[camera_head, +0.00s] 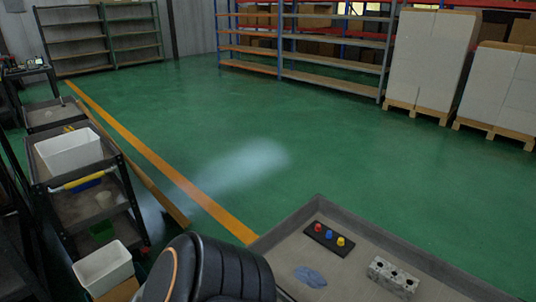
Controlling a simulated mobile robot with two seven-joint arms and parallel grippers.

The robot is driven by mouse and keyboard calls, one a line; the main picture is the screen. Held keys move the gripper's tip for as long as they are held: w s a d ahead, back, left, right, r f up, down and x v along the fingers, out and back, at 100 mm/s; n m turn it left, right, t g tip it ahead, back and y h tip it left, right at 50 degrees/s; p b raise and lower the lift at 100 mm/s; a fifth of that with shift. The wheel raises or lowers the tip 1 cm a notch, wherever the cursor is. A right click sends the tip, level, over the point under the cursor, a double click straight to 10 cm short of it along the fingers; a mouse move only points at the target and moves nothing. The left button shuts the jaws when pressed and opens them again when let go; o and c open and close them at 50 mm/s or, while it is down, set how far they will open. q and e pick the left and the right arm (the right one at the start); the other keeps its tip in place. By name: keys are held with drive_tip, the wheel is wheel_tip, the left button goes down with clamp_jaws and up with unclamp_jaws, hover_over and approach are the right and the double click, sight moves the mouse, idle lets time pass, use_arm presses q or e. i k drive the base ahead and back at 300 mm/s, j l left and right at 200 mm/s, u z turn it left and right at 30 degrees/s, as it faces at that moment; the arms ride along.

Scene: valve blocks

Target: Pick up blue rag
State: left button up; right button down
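The blue rag (310,277) lies crumpled and flat on a grey tray-like worktop (388,239) with raised edges at the bottom right of the head view. Nothing covers the rag. Neither my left gripper nor my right gripper shows in this view.
A black board (328,240) with red, blue and yellow knobs lies behind the rag; a grey metal valve block (394,277) stands right of it. A cart (122,168) holding a white bin (68,152) stands left.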

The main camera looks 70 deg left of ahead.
sight(313, 278)
drive_tip(key=u, duration=2)
